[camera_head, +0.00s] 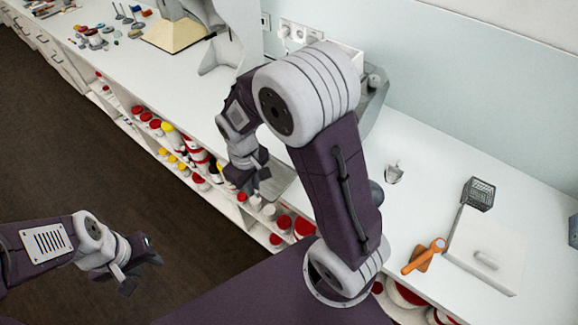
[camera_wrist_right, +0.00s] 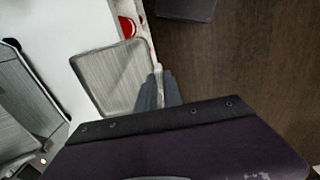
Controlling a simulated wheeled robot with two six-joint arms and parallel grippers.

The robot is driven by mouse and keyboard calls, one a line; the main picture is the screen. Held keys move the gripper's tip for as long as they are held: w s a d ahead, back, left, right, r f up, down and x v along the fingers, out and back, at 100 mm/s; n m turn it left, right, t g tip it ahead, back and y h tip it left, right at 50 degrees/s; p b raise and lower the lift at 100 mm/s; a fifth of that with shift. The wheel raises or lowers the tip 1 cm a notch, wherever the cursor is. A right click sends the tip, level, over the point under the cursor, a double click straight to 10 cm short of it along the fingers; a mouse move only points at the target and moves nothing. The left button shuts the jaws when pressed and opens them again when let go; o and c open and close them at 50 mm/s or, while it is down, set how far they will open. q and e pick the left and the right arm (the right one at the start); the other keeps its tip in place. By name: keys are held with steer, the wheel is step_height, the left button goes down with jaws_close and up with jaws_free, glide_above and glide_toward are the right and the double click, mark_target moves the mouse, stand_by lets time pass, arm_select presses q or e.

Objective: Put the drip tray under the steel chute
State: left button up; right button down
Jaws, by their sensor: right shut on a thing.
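The drip tray is a shallow grey metal tray (camera_head: 283,180) at the counter's front edge, partly hidden behind my right arm. It fills the middle of the right wrist view (camera_wrist_right: 105,75). My right gripper (camera_head: 258,180) is shut on the tray's edge; its dark fingers show at the tray's side in the wrist view (camera_wrist_right: 157,90). I cannot tell whether the tray touches the counter. A grey metal part (camera_head: 373,98), perhaps the steel chute, shows behind my right arm, mostly hidden. My left gripper (camera_head: 143,272) is open and empty above the floor.
The white counter (camera_head: 430,160) runs along the wall. An orange-handled tool (camera_head: 424,256), a wire basket (camera_head: 479,193) and a white board (camera_head: 487,258) lie at the right. Shelves below hold several red-lidded jars (camera_head: 196,155). A ribbed grey metal surface (camera_wrist_right: 22,100) stands left of the tray.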

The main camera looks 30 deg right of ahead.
steer(key=p, duration=0.3)
glide_toward(284, 168)
steer(key=f, duration=0.1)
steer(key=w+f, duration=0.1)
steer(key=f, duration=0.3)
steer(key=shift+w+d+f, duration=0.2)
steer(key=shift+w+d, duration=0.05)
steer(key=shift+d, duration=0.05)
step_height(284, 168, down, 3)
steer(key=shift+s+a+r, duration=0.1)
steer(key=shift+s+r, duration=0.05)
steer(key=shift+r, duration=0.05)
steer(key=shift+f, duration=0.35)
step_height(284, 168, down, 3)
steer(key=shift+a+r+p, duration=0.1)
steer(key=shift+r+p, duration=0.1)
steer(key=shift+p, duration=0.1)
steer(key=shift+f+p, duration=0.3)
steer(key=shift+p, duration=0.05)
steer(key=shift+d+f, duration=0.3)
steer(key=shift+f, duration=0.05)
steer(key=c, duration=1.5)
jaws_free()
steer(key=shift+f, duration=0.1)
